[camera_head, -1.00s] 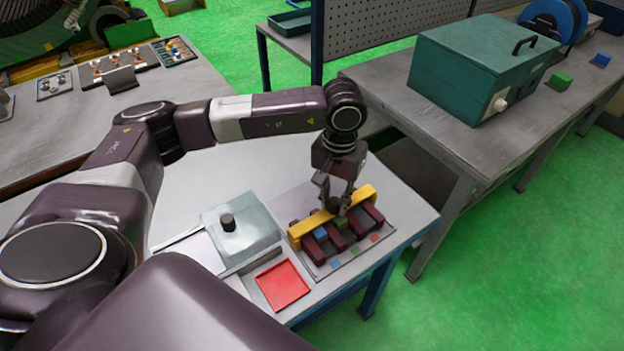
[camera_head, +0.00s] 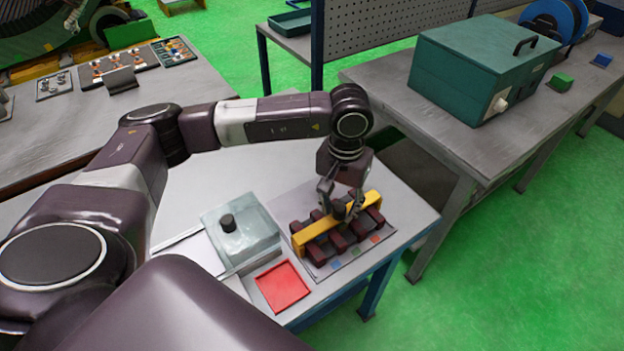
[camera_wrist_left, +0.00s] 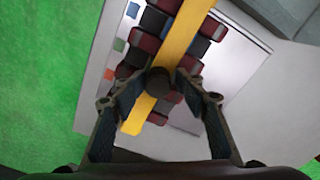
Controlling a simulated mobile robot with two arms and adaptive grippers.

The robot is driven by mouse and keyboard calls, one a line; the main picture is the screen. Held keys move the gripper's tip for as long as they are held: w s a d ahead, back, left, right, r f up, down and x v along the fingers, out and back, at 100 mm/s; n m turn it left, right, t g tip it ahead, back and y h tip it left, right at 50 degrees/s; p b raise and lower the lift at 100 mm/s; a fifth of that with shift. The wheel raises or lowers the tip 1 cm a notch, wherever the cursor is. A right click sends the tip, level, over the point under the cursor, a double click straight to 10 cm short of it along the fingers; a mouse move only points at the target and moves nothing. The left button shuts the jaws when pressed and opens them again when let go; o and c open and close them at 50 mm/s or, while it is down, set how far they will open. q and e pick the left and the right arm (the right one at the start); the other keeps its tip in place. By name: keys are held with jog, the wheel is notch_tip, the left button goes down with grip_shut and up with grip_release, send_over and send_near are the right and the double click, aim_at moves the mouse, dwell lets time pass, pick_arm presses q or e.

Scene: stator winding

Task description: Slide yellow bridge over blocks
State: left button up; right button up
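The yellow bridge (camera_head: 318,232) lies across a row of dark red blocks (camera_head: 338,241) on a grey plate at the front right of the small table. My left gripper (camera_head: 339,212) is above the bridge with its fingers around the dark round knob (camera_wrist_left: 158,80) at the bridge's middle. In the left wrist view the left fingers (camera_wrist_left: 160,88) stand on both sides of the knob, and the yellow bridge (camera_wrist_left: 187,30) runs diagonally between them. Whether the fingertips touch the knob is hard to see. Colored squares (camera_head: 355,252) mark the plate's front edge. My right gripper is not in view.
A red tray (camera_head: 283,287) and a pale box with a black knob (camera_head: 240,232) stand left of the plate. A teal box (camera_head: 480,70) sits on the bench at right. The table's right edge is close to the plate.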

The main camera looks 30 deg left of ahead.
pick_arm(q)
jog(key=shift+r+p, duration=1.3)
jog(key=shift+r, duration=1.75)
jog(key=shift+w, duration=0.1)
